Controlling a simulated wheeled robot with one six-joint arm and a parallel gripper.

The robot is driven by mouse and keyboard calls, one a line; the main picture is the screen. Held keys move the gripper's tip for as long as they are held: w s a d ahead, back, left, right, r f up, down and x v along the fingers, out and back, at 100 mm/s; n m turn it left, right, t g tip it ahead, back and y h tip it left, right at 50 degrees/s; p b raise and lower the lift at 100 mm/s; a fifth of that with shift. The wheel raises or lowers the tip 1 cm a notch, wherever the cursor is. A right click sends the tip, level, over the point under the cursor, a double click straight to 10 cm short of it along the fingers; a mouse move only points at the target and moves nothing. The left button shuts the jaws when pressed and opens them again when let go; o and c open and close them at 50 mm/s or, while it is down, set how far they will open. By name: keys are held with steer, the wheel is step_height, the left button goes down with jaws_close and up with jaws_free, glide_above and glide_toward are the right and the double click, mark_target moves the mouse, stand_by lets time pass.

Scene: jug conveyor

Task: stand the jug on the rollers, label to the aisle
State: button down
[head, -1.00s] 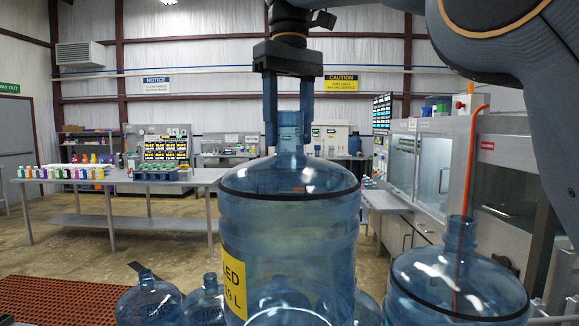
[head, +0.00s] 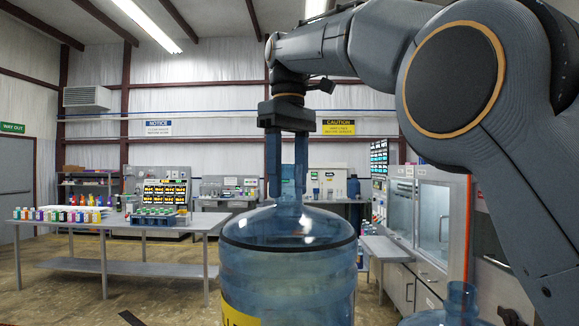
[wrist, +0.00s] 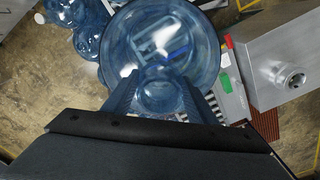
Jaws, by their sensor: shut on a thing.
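A large clear blue jug (head: 287,265) hangs upright under my gripper (head: 287,190) in the head view. My gripper is shut on the jug's neck, with one finger on each side. Part of a yellow label (head: 238,315) shows low on the jug's left side; the rest of it is cut off by the frame. In the wrist view the jug (wrist: 165,45) is seen from above, below the fingers. The jug's base is out of the head view, and I cannot tell what lies directly under it.
Other blue jugs (wrist: 88,42) stand at upper left in the wrist view, and another jug (head: 455,305) is at lower right in the head view. A metal box (wrist: 270,60) is at right. A table with bottles (head: 120,228) stands back left.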

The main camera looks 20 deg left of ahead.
mark_target(288, 214)
step_height(288, 214, down, 23)
steer(key=n+b, duration=0.8)
steer(key=n, duration=0.3)
steer(key=shift+s+d+f, duration=0.2)
steer(key=shift+s+d, duration=0.1)
steer(key=shift+d, duration=0.15)
steer(key=shift+f, duration=0.6)
steer(key=c, duration=0.7)
jaws_free()
steer(key=shift+o, duration=0.2)
